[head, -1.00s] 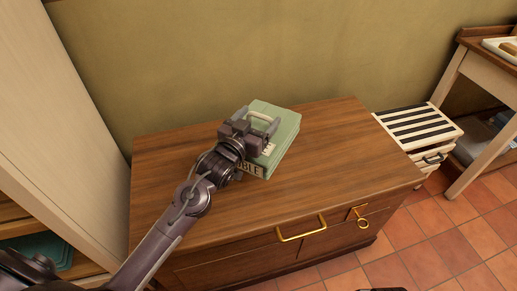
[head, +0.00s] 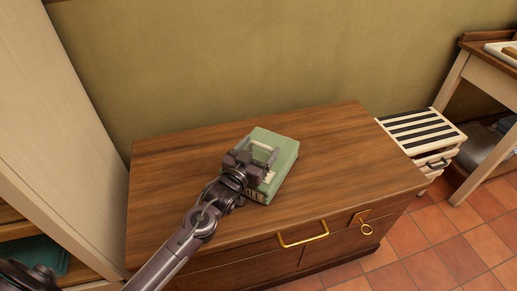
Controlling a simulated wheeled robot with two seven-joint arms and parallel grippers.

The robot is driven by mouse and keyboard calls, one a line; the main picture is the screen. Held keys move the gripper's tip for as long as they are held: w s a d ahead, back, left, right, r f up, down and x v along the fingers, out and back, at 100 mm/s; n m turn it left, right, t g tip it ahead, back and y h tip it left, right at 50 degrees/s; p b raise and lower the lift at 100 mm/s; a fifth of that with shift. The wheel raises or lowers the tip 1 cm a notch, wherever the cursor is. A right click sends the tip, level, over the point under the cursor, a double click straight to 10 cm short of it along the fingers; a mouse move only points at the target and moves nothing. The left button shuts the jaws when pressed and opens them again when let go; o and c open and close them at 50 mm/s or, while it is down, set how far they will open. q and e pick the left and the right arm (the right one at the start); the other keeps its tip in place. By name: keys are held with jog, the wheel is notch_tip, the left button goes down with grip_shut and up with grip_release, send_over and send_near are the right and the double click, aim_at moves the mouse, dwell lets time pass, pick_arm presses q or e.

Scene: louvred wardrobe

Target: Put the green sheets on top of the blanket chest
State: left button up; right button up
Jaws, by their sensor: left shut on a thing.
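The green sheets (head: 283,163) are a pale green box-shaped pack with a light handle on top and dark lettering on the near side. They are at the middle of the wooden top of the blanket chest (head: 340,140); they look to rest on it or be just above it. My left gripper (head: 263,155) reaches over the pack from the front left and is shut on it at the handle. The gripper and wrist hide part of the pack's left side. My right gripper is not in view.
The chest front has a brass bar handle (head: 303,233) and a ring pull (head: 366,229). A striped slatted crate (head: 420,131) stands to the right, near a wooden table (head: 466,72). A pale wardrobe side (head: 55,130) stands at left. The chest top around the pack is clear.

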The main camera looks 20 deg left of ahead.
pick_arm(q)
jog(key=o, duration=1.9)
jog(key=shift+r, duration=0.1)
jog(key=s, duration=0.4)
jog(key=s+a+p, duration=0.1)
jog(key=s, duration=0.3)
jog(key=s+a, duration=0.1)
jog(key=s, duration=0.3)
jog(key=shift+a+p, duration=0.15)
jog(key=shift+p, duration=0.15)
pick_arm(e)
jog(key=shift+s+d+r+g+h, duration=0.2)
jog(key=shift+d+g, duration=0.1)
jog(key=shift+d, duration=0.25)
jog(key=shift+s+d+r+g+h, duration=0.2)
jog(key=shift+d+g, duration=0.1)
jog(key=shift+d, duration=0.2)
pick_arm(q)
jog(key=shift+w, duration=0.1)
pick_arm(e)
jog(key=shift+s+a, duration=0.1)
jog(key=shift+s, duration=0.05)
